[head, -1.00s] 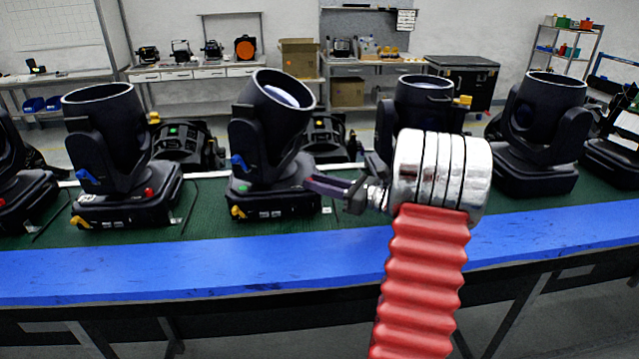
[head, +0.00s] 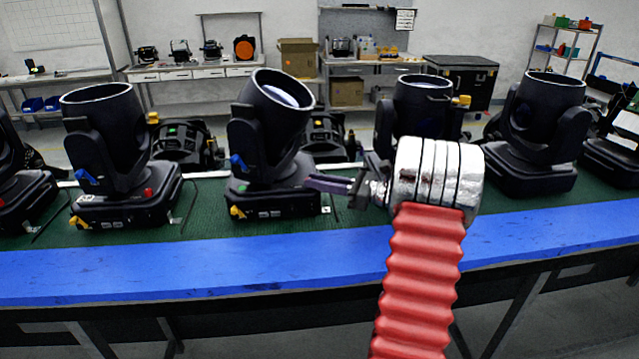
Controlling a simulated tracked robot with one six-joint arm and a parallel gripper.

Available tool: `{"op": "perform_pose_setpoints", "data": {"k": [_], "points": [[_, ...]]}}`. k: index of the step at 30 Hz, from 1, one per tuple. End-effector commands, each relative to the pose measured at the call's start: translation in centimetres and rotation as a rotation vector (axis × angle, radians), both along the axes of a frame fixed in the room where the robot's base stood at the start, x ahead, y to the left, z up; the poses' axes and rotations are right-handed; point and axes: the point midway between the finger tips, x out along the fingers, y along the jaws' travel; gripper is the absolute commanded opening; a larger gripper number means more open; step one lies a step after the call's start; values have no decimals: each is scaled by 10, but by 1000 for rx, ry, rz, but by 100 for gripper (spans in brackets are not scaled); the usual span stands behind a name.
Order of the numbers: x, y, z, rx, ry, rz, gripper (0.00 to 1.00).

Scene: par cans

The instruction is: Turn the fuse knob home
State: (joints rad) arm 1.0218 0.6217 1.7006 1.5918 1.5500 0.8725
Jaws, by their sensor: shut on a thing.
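The middle black moving-head light (head: 262,125) stands on the bench, its open can tilted to the right. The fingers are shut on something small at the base. The fuse knob itself cannot be made out; the fingers appear to cover it.
Similar lights stand to the left (head: 105,130) and right (head: 540,130), one partly behind my arm (head: 422,95). More black units stand behind. The blue front strip (head: 200,265) of the bench is clear.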

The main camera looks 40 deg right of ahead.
Motion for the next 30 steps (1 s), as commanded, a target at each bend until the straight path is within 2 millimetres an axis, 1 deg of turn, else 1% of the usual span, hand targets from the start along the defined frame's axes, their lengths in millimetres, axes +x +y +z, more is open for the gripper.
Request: {"op": "perform_pose_setpoints", "data": {"k": [3,9,19,20,21,23,30], "points": [[2,-1,0,0,-2,59,0],[2,-2,0,0,-1,122,0],[2,-1,0,0,1,132,0],[2,-1,0,0,1,132,17],[2,-1,0,0,1,132,20],[2,-1,0,0,1,131,24],[2,-2,0,0,1,129,24]]}}
